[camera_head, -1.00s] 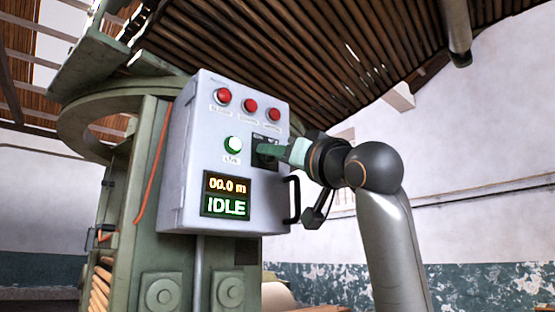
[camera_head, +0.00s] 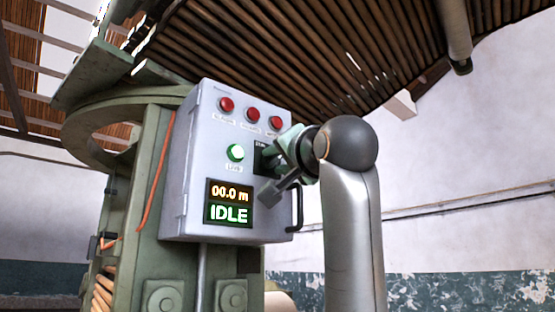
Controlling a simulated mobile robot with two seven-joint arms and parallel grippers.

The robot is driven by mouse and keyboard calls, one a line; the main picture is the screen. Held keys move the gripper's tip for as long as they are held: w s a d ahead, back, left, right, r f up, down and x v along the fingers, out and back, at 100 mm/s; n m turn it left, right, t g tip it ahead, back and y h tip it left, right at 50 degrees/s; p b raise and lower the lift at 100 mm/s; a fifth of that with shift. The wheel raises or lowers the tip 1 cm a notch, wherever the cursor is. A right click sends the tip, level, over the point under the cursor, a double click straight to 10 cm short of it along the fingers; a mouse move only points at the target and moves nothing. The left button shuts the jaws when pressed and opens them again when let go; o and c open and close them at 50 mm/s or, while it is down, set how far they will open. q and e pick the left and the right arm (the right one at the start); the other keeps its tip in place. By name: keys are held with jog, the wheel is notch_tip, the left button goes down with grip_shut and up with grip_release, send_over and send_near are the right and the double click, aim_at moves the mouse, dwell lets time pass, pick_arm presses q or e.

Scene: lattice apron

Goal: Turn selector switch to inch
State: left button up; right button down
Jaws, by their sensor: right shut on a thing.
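The selector switch sits on a dark plate (camera_head: 259,160) at the right of the grey control box (camera_head: 205,150). My right gripper (camera_head: 268,158) is at this plate and shut on the selector switch, whose knob is mostly hidden behind the fingers. The switch's position cannot be read, and the plate's labels are too small or covered. The display (camera_head: 229,203) shows "00.0 m" and "IDLE". My left gripper is not in view.
Three red buttons (camera_head: 252,115) run along the top of the box. A lit green-ringed white button (camera_head: 236,153) is left of the switch. A black handle (camera_head: 295,207) sticks out at the box's right edge, below my right wrist. Green machine frame (camera_head: 140,190) stands at left.

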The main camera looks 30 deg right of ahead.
jog(key=shift+r, duration=0.15)
jog(key=c, duration=0.9)
grip_release()
jog(key=shift+o, duration=0.2)
jog(key=shift+s+f, duration=0.2)
jog(key=shift+s, duration=0.05)
jog(key=b+v, duration=0.4)
jog(key=v, duration=0.8)
jog(key=shift+b, duration=0.35)
jog(key=shift+r, duration=0.15)
